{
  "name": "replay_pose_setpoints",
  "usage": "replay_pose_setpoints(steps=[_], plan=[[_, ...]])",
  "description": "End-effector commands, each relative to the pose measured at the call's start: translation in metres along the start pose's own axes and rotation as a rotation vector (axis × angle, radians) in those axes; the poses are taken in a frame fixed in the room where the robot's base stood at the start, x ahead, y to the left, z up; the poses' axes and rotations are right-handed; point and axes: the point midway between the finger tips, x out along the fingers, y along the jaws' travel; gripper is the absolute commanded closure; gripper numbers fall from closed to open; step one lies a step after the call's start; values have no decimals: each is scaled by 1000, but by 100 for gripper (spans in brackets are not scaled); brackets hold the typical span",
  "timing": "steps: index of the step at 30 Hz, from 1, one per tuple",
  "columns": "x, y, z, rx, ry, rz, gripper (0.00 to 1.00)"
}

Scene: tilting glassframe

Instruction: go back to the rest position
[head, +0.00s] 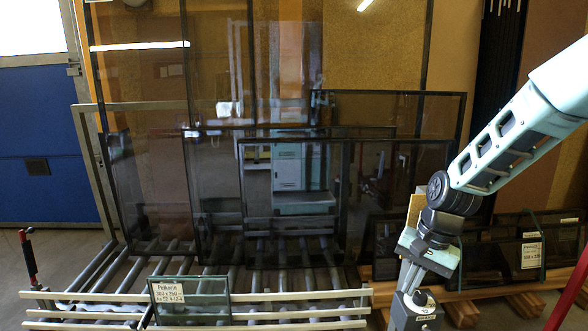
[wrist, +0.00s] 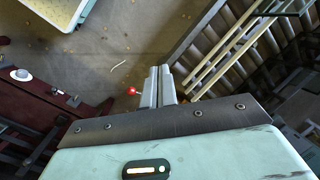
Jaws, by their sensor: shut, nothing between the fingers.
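My arm comes in from the right in the head view and hangs down with the wrist low at the bottom right. My gripper shows in the wrist view (wrist: 157,85), with its two fingers side by side, shut and empty, pointing down over the floor. The fingertips are cut off in the head view. A rack with tinted glass frames (head: 290,190) stands to the left of my arm. A small framed glass pane with a paper label (head: 190,300) leans at the rack's front slats. No object is in contact with the fingers.
Wooden pallets (head: 520,287) with low glass panes stand behind and right of my arm. A red-handled lever (head: 28,260) stands at the left. The rack's pale slats (wrist: 235,55) lie right of the fingers in the wrist view. Bare floor (wrist: 115,45) shows beyond the fingers.

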Motion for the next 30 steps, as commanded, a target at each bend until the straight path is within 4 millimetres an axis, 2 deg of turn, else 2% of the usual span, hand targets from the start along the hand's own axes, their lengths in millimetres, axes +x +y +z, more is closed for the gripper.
replay_pose_setpoints(steps=[1, 3, 6, 9, 12, 15, 20, 21, 30], plan=[[-11, -13, 39, -137, 4, 15, 100], [-22, -21, 88, -323, 7, 40, 100], [-33, -20, 151, -569, 11, 76, 100], [-41, -10, 199, -774, 17, 109, 100], [-45, 5, 234, -939, 24, 138, 100], [-48, 21, 261, -1082, 31, 164, 100], [-51, 50, 295, -1293, 46, 208, 100], [-68, 44, 294, -1276, 42, 204, 100], [-128, 32, 304, -1266, 41, 203, 100]])
